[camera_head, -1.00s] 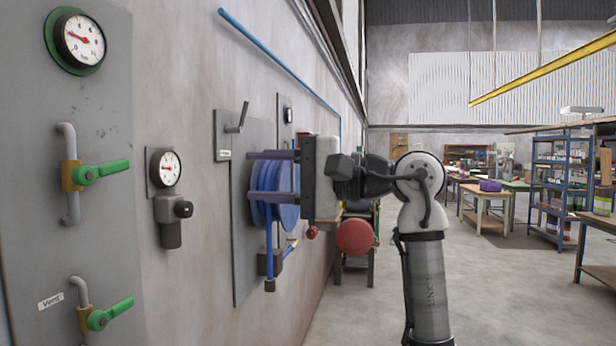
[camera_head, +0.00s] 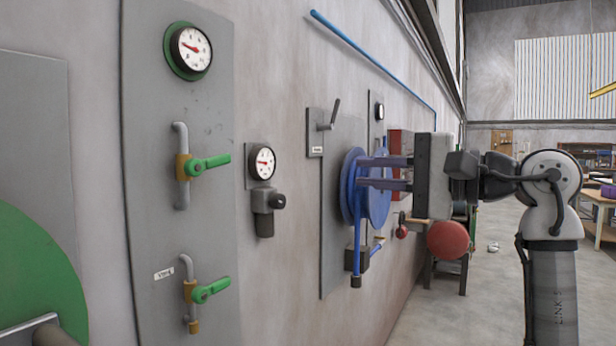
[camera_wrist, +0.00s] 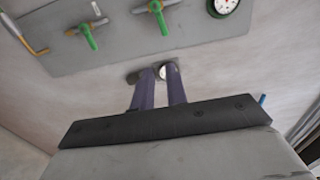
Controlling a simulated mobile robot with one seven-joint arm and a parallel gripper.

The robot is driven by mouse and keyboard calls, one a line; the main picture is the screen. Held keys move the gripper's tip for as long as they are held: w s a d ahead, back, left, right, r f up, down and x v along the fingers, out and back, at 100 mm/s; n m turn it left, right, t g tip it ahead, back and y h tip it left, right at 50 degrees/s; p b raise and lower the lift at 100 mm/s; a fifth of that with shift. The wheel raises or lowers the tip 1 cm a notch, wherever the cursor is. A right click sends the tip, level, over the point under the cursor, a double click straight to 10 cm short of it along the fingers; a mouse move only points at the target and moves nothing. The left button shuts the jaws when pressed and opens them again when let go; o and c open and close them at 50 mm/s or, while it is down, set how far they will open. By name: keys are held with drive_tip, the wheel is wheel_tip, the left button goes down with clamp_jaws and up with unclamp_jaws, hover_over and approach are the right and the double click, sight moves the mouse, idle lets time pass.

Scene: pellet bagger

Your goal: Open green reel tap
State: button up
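A green reel (camera_head: 35,275) is cut off by the left edge of the head view, with a grey shaft at its middle. No tap of its own can be made out there. The grey panel to its right (camera_head: 150,120) carries an upper green tap handle (camera_head: 208,165) and a lower one (camera_head: 210,290) by a "Vent" label. Two green handles also show in the wrist view (camera_wrist: 86,35) (camera_wrist: 158,17). My gripper (camera_head: 362,173) is open and empty, its purple fingers apart in front of the blue reel (camera_head: 352,190) in the head view.
A green-rimmed gauge (camera_head: 191,48) sits atop the panel. A smaller gauge with a dark regulator (camera_head: 263,165) and a grey lever (camera_head: 330,115) are on the wall. A red ball-like thing (camera_head: 447,240) is beyond my gripper.

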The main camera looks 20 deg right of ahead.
drive_tip(key=w+a+f+m+y+b, duration=0.1)
drive_tip(key=w+f+y, duration=0.1)
drive_tip(key=w, duration=0.1)
drive_tip(key=w+a+f+m+y, duration=0.1)
drive_tip(key=w+a+y, duration=0.1)
drive_tip(key=w, duration=0.1)
drive_tip(key=w+a+f+m+y+b, duration=0.1)
drive_tip(key=w+f+y, duration=0.1)
drive_tip(key=w, duration=0.1)
drive_tip(key=shift+a+f+m+b, duration=0.3)
drive_tip(key=shift+a, duration=0.1)
clamp_jaws()
drive_tip(key=m+t+y+p, duration=0.3)
drive_tip(key=m+t+p, duration=0.1)
drive_tip(key=m, duration=0.6)
approach(211, 163)
drive_tip(key=w+a+r, duration=0.2)
drive_tip(key=w, duration=0.4)
drive_tip(key=shift+w+a+r, duration=0.1)
drive_tip(key=shift+r, duration=0.55)
